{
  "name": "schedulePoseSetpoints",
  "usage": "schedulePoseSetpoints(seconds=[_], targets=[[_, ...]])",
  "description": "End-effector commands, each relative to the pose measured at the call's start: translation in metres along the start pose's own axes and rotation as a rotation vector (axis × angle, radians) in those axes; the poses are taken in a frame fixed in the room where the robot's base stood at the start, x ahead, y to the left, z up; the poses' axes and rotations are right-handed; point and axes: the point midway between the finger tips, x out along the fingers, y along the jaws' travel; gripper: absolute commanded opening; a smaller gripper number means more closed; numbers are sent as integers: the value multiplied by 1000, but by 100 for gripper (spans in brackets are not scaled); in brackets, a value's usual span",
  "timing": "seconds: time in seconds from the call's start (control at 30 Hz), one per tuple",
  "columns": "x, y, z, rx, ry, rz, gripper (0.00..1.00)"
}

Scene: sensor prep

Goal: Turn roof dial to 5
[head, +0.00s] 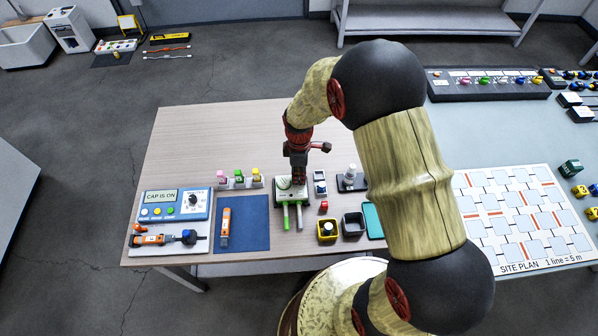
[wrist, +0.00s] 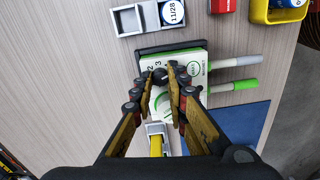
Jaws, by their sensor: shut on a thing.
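The white and green sensor box (head: 283,196) stands on the wooden table, with a green and a pale stick reaching out from its near side. In the wrist view the box (wrist: 196,62) shows printed digits, 2 and 3 among them, and a green arc on its top. The black roof dial (wrist: 160,76) sits on that top. My gripper (wrist: 162,72) points down at the box with its fingertips closed on the dial's two sides. In the head view my gripper (head: 298,177) is above the box. The dial's pointer is hidden or too small to read.
A blue mat (head: 256,232) with an orange tool lies left of the box. A panel reading "CAP IS ON" (head: 161,197) is further left. A grey tray (wrist: 140,19) and a yellow bin (wrist: 262,12) are close by. A site plan (head: 520,215) lies at right.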

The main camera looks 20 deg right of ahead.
Motion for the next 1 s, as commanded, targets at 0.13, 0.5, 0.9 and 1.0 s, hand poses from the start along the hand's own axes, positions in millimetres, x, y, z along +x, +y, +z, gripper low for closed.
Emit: schedulePoseSetpoints(seconds=[0.13, 0.5, 0.9, 1.0], targets=[[-1, 0, 0, 95, 2, -1, 0], [0, 0, 0, 220, 5, 0, 0], [0, 0, 0, 234, 6, 0, 0], [0, 0, 0, 233, 6, 0, 16]])
